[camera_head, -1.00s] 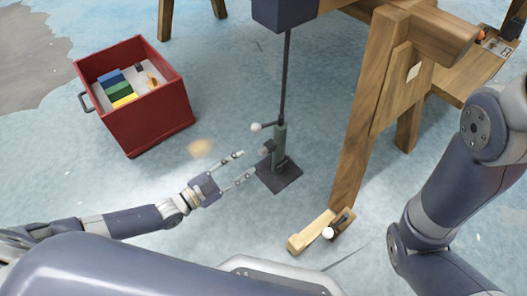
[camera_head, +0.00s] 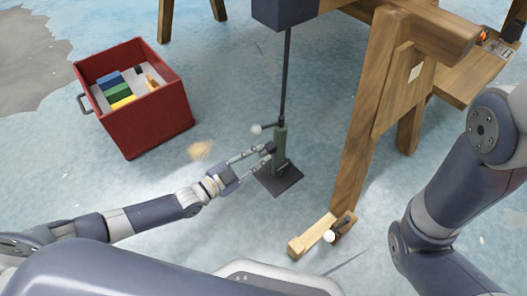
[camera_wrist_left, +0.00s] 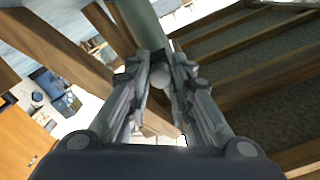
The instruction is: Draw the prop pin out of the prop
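The prop (camera_head: 280,145) stands upright on a dark base plate, with a green lower tube and a thin dark rod up to a dark block. The prop pin (camera_wrist_left: 160,75) shows as a rounded grey knob in front of the green tube in the left wrist view; in the head view the fingertips mostly hide it. My left gripper (camera_head: 266,150) reaches in from the left at the tube. Its fingers flank the knob closely and appear shut on it. My right gripper is out of view.
A red box (camera_head: 150,118) with coloured blocks stands at left. A wooden trestle leg (camera_head: 362,120) and a wooden chock (camera_head: 312,236) are at right.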

